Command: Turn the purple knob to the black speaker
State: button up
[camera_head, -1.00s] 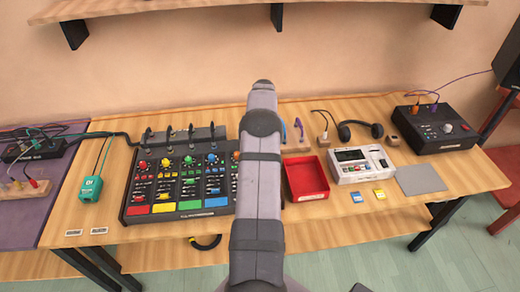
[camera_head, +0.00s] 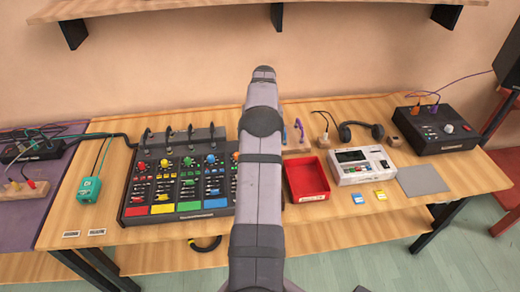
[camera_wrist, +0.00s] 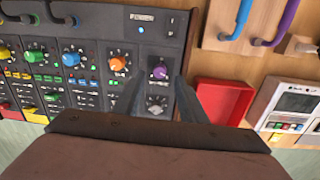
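The purple knob (camera_wrist: 159,72) is on the right end of the black mixer panel in the wrist view. A small pale mark (camera_wrist: 157,101) sits below it, too small to read. My gripper (camera_wrist: 160,80) is open, with one finger on each side of the knob. I cannot tell whether the fingers touch it. In the head view my arm hides the gripper and the purple knob. A black speaker-like box (camera_head: 508,64) stands at the right edge of the head view, with a purple cable running towards it.
An orange knob (camera_wrist: 117,63) is left of the purple one. A red tray (camera_head: 306,179) and a white device (camera_head: 362,165) lie right of the mixer (camera_head: 176,182). Blue and purple hooked cables (camera_wrist: 286,22) rise beyond the tray. A black box with cables (camera_head: 437,129) is at right.

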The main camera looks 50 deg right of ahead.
jog(key=shift+r, duration=1.55)
